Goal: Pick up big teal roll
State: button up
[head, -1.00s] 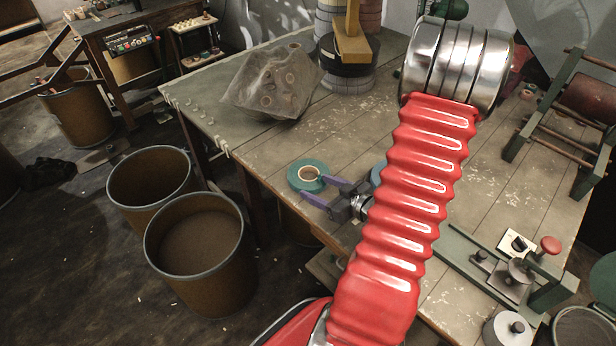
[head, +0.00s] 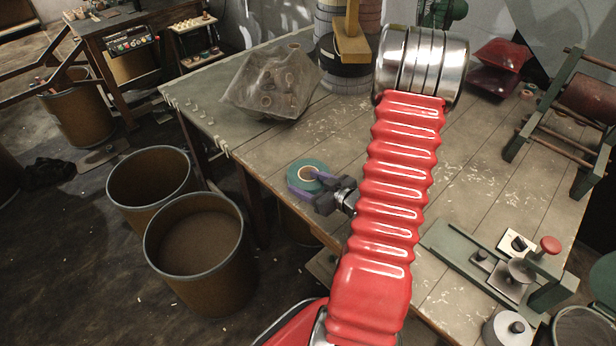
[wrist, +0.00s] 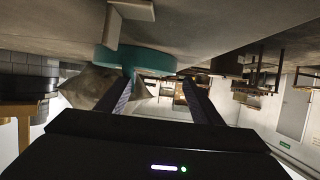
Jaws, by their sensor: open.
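The big teal roll (head: 296,169) lies flat near the left edge of the wooden table, its pale core facing up. My gripper (head: 306,181) is open, with its purple fingers reaching in from the right to either side of the roll. The near finger overlaps the roll's front edge in the head view; I cannot tell whether either finger touches it. In the wrist view the table appears at the top, and the teal roll (wrist: 140,61) shows as a band beyond the tips of my gripper (wrist: 160,77), mostly towards the left finger.
A plastic-wrapped bundle (head: 268,84) sits behind the roll on the table (head: 480,185). Two brown drums (head: 200,255) stand on the floor to the left. A green winding fixture (head: 500,270) is at the right. The table left of the roll is clear.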

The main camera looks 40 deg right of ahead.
aim_at(297, 179)
jog(key=shift+x, duration=1.85)
jog(key=shift+c, duration=0.3)
jog(key=c, duration=1.2)
